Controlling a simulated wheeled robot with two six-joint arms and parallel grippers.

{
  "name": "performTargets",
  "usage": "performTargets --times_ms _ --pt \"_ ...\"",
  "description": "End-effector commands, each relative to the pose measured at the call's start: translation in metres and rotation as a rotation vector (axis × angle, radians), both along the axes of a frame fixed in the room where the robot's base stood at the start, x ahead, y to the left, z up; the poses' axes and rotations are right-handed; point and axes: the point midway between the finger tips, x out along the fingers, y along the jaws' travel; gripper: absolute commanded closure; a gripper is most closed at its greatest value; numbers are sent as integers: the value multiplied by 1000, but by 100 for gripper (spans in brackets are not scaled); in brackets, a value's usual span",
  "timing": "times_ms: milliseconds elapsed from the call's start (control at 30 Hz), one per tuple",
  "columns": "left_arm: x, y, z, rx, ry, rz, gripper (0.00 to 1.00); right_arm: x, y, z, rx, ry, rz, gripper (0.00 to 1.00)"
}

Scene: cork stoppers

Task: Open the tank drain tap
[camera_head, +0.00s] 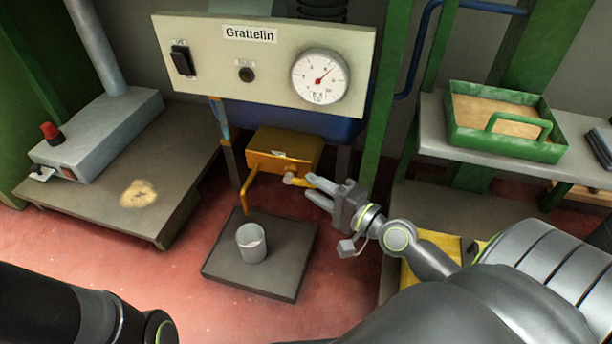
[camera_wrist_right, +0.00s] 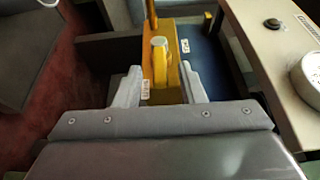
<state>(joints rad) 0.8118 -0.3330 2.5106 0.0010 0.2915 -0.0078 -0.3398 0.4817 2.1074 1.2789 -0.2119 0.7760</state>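The yellow tap box (camera_head: 285,147) sits under the grey panel, with a bent yellow spout (camera_head: 248,188) hanging from its left side. The tap's lever (camera_head: 298,182), yellow with a pale round hub, points toward my right gripper. My right gripper (camera_head: 311,189) is open at the lever. In the right wrist view the lever (camera_wrist_right: 161,66) lies between the spread fingers of the gripper (camera_wrist_right: 160,88), with a visible gap on each side. A grey cup (camera_head: 252,243) stands upright below the spout. My left gripper is out of view.
The cup stands on a dark plate (camera_head: 285,263) on the red floor. Above the tap is the "Grattelin" panel (camera_head: 215,60) with a gauge (camera_head: 320,77). A low bench (camera_head: 110,190) is left; a shelf with a green tray (camera_head: 505,142) is right.

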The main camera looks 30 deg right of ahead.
Motion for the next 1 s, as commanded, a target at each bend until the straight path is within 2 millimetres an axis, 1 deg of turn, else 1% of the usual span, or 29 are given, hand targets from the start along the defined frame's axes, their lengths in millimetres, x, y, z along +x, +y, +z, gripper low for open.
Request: performTargets --times_ms 33,100,200,367,600,867,900,1000 --pt "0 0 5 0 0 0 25 8 3 3 3 -1 0 64" --pt "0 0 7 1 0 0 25 16 5 2 3 -1 -1 64" --pt "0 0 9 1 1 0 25 24 8 1 1 -1 0 64" --pt "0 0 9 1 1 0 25 29 10 0 1 0 0 64" --pt "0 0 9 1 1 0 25 29 10 0 0 1 0 64" --pt "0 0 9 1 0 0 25 29 10 0 0 1 0 98" --pt "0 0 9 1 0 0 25 29 10 0 0 1 0 100" --pt "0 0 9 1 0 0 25 29 9 0 0 1 0 100"
